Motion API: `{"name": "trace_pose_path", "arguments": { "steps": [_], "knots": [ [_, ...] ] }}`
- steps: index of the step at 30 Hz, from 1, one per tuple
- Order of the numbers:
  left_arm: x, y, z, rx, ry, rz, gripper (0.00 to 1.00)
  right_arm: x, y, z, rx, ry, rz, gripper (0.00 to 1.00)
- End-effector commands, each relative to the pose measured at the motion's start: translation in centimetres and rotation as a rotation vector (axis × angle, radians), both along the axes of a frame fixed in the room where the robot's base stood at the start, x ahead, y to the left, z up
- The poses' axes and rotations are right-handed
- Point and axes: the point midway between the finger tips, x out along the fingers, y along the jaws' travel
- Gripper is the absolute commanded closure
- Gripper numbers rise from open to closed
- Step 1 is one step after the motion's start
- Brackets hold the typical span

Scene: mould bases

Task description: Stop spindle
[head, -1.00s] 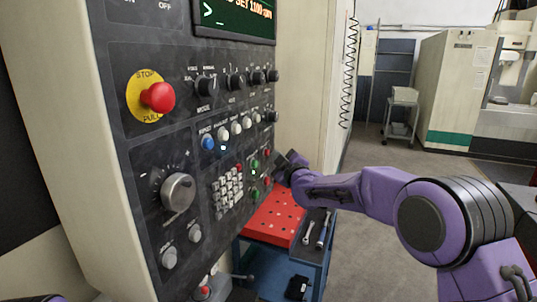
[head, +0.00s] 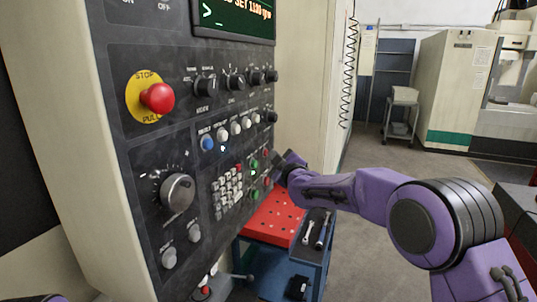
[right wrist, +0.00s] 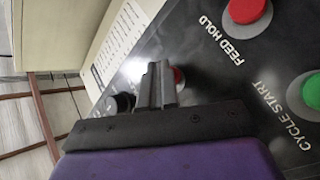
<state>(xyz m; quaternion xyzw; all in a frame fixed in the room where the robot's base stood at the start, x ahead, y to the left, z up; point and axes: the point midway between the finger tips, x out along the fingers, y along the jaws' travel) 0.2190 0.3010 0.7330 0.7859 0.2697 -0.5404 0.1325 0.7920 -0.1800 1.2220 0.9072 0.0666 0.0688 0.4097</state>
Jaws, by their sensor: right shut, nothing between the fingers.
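The dark control panel (head: 140,60) fills the left of the head view. My right gripper (head: 279,168) is at its lower right edge, beside several small red and green buttons. In the right wrist view my right gripper (right wrist: 158,84) is shut and empty, with its fingertips at the panel. A red button (right wrist: 179,76) is partly hidden behind the fingers; its label is not visible, and I cannot tell whether they touch. A red FEED HOLD button (right wrist: 247,14) and a green CYCLE START button (right wrist: 311,91) lie to the right. My left gripper is not in view.
A red STOP button (head: 157,98) with a yellow ring is at the panel's upper left, and a large dial (head: 178,191) below it. The screen (head: 237,17) is at the top. A blue cart (head: 262,272) with a red top stands below my right forearm.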

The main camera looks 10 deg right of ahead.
Motion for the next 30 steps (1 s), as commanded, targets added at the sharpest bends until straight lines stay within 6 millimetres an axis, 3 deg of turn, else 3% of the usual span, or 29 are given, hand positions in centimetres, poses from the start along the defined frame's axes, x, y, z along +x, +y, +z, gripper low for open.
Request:
{"name": "trace_pose_path", "arguments": {
  "steps": [30],
  "knots": [
    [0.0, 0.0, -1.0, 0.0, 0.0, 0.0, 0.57, -1.5, -2.2, 0.0, 0.0, -0.001, -0.001, 1.0]
  ]
}}
